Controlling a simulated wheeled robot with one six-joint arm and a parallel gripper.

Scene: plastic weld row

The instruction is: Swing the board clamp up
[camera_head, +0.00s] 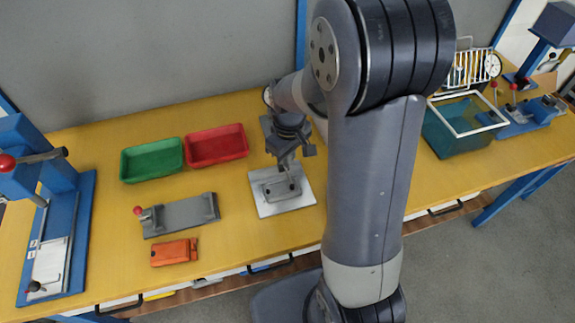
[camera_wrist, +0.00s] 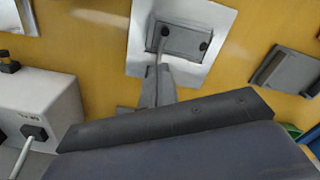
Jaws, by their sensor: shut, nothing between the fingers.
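A white square plate (camera_head: 297,206) lies on the yellow bench and carries a flat grey clamp piece (camera_head: 267,187). In the wrist view the clamp piece (camera_wrist: 185,42) shows two black knobs, one near each side, and looks lowered flat on the plate (camera_wrist: 200,78). My gripper (camera_head: 289,171) is shut and points down at the clamp piece from above. In the wrist view its narrow tip (camera_wrist: 162,55) overlaps the left part of the piece. I cannot tell whether it touches. No object shows between the fingers.
A grey fixture with a red knob (camera_head: 182,215) and an orange case (camera_head: 174,252) lie left of the plate. Green (camera_head: 126,166) and red (camera_head: 194,150) trays stand behind. A white box (camera_wrist: 50,100) is at left in the wrist view. A blue press (camera_head: 83,230) stands far left.

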